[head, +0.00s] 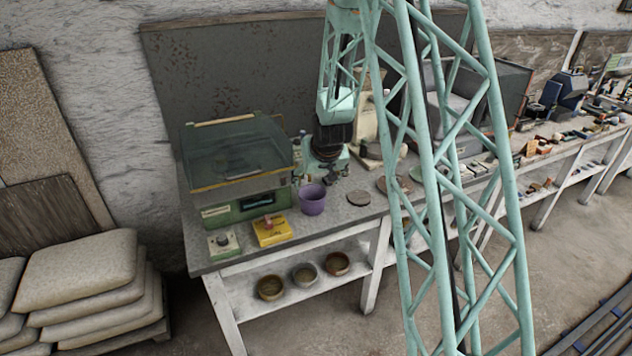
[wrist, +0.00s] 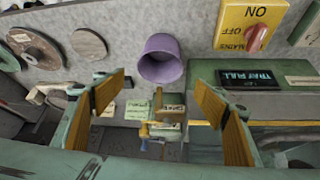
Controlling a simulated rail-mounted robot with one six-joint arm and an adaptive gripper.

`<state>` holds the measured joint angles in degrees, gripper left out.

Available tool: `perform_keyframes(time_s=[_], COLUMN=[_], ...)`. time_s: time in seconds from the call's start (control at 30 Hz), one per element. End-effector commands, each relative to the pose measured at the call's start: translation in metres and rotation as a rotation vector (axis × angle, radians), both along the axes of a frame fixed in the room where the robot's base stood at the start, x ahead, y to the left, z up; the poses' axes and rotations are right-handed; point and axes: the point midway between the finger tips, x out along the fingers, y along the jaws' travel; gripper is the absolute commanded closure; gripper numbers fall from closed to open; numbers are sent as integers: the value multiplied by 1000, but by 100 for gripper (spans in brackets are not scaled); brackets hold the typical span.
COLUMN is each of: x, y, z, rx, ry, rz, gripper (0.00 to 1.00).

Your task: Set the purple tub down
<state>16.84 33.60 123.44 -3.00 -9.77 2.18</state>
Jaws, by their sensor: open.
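The purple tub (head: 312,199) stands upright on the grey bench top, right of the green machine and near the front edge. In the wrist view the tub (wrist: 161,45) shows its open mouth and looks empty. My gripper (head: 328,175) is just behind and above the tub in the head view. In the wrist view my gripper (wrist: 160,88) has its two fingers spread wide, with nothing between them. The tub lies beyond the fingertips, apart from them.
A green machine with a clear cover (head: 235,165) stands to the left. A yellow switch box (head: 271,231) and a green dial box (head: 223,243) sit at the bench's front. Round discs (head: 352,198) lie to the right. Several bowls (head: 304,274) stand on the lower shelf.

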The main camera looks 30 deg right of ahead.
Motion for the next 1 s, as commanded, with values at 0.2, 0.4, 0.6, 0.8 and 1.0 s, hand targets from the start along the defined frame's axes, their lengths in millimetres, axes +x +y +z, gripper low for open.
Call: perform_keyframes(time_s=[0.2,0.4,0.6,0.8,1.0], x=[0,-2,-12,-31,-54], y=[0,3,15,33,52], z=[0,8,32,66,102], rx=[0,0,0,1,2], ry=[0,1,8,22,36], rz=[0,3,13,29,45], gripper=[34,34,34,34,34])
